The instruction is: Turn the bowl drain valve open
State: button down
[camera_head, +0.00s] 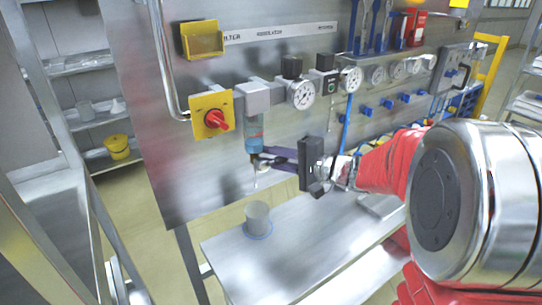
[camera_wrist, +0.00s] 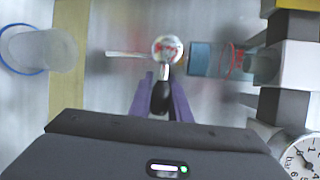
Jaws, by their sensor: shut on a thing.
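The filter bowl (camera_head: 254,137), clear with blue liquid, hangs under the filter head on the steel panel; in the wrist view it lies sideways (camera_wrist: 203,58). The drain valve (camera_wrist: 167,48) is a round shiny metal body with red marks at the bowl's lower end, with a thin spout (camera_wrist: 125,54). Its black handle (camera_wrist: 161,97) points toward my gripper. My gripper (camera_head: 264,157) has purple fingers on either side of this handle, shut on it. In the head view the fingers partly hide the valve.
A grey cup (camera_head: 257,216) stands on a blue ring on the steel bench (camera_head: 285,262), below the bowl. A yellow plate with a red knob (camera_head: 216,119) is left of the bowl. Gauges (camera_head: 301,94) and fittings line the panel to the right.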

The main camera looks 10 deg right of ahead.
jog(key=m, duration=0.1)
jog(key=f+m+y, duration=0.1)
jog(key=m, duration=0.1)
jog(key=shift+s+a+f+t+y, duration=0.1)
jog(key=shift+a+f+t+y, duration=0.2)
jog(key=shift+t, duration=0.1)
jog(key=c, duration=1.6)
grip_release()
jog(key=shift+c, duration=0.2)
jog(key=v, duration=1.3)
jog(key=shift+s+d, duration=0.3)
jog(key=shift+c, duration=0.4)
